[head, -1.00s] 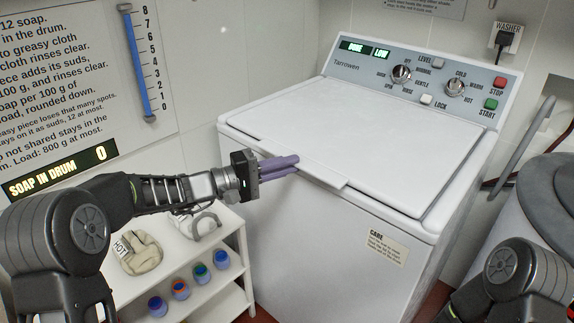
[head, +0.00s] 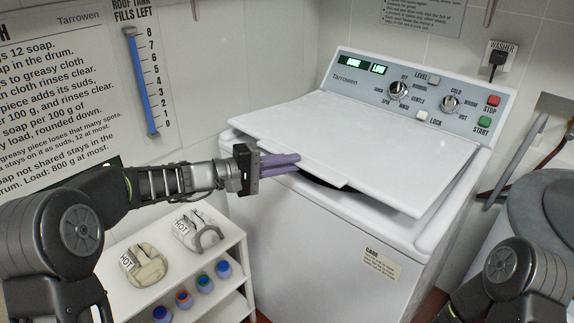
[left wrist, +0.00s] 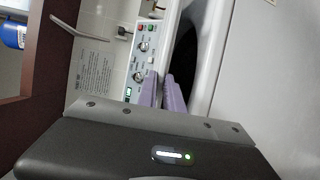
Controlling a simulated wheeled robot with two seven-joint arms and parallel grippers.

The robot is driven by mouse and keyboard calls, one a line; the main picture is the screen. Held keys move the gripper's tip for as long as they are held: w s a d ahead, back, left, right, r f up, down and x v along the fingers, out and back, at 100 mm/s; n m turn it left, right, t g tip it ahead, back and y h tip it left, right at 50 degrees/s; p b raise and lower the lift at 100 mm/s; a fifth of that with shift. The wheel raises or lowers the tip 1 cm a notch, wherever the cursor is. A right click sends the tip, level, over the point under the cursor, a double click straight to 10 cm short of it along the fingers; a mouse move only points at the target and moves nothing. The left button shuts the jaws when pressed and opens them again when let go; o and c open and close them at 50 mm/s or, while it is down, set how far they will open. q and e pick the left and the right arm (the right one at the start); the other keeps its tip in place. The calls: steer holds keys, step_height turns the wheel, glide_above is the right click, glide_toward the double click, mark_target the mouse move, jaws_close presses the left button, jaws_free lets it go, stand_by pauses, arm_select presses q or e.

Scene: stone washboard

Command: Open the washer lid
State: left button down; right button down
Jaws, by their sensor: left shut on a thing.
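The white washer (head: 310,230) stands in the middle of the head view, and its white lid (head: 370,140) is tilted up a little. The front edge of the lid is raised, and a dark gap (head: 318,180) shows under the lip. My left gripper (head: 281,163) comes in from the left, with its purple fingers shut on the lid's front lip, left of its middle. In the left wrist view the purple fingers (left wrist: 162,92) point at the dark drum opening (left wrist: 187,50). My right gripper is out of view; only part of that arm shows.
A control panel (head: 420,95) with knobs and buttons is behind the lid. A white shelf (head: 222,250) with HOT-labelled mitts and several small jars stands left of the washer, below my left arm. A grey round tub (head: 530,205) is at the right.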

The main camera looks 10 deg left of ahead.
arm_select(q)
steer(key=w+d+r+p, duration=0.1)
steer(key=w+r+p, duration=0.1)
steer(key=r+p, duration=0.3)
steer(key=w+d+r+p, duration=0.2)
steer(key=r+p, duration=0.4)
steer(key=r, duration=0.5)
steer(key=w+d+r+y+p, duration=0.1)
steer(key=w+d+r+p, duration=0.1)
steer(key=r+p, duration=0.4)
step_height(320, 180, up, 3)
steer(key=shift+w+d+f+g, duration=0.1)
steer(key=shift+w+d+g, duration=0.2)
steer(key=shift+w, duration=0.5)
steer(key=shift+f, duration=0.1)
